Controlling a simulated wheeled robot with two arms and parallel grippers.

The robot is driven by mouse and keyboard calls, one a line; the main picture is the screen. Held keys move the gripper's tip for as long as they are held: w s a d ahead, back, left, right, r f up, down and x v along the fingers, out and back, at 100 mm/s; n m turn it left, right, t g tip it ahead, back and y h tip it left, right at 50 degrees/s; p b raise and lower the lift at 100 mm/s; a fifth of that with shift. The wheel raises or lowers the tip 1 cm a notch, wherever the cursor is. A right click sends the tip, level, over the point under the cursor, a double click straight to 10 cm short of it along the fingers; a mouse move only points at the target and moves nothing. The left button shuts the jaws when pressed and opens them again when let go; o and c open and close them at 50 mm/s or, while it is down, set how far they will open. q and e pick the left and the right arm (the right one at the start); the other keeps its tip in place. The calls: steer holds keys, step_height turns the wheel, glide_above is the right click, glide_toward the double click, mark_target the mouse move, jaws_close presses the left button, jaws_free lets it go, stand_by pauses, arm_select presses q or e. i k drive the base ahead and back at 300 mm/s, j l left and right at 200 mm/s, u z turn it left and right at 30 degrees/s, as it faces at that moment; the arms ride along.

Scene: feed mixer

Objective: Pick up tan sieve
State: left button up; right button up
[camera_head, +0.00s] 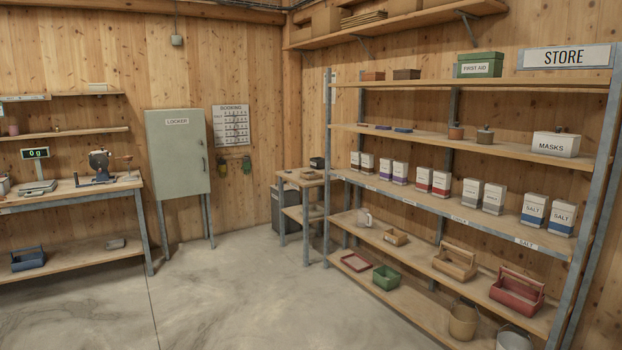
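I cannot pick out a tan sieve with certainty. Tan things in view are a small open box (396,237) and a handled carrier (455,262) on the lower shelf of the store rack, and a round bucket-like container (463,323) at the bottom right. Neither of my grippers is in view.
The store rack (445,208) fills the right side, with salt boxes (533,210) and a red carrier (517,289). A grey locker (178,155) stands at the back. The workbench (75,190) is at left. The concrete floor (240,290) between is clear.

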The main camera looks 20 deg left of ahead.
mark_target(308, 174)
steer(key=i+j+u, duration=0.3)
steer(key=i, duration=0.15)
steer(key=i+u, duration=0.25)
steer(key=i, duration=0.25)
steer(key=i+j+u, duration=0.1)
steer(key=i+u, duration=0.15)
steer(key=i, duration=4.55)
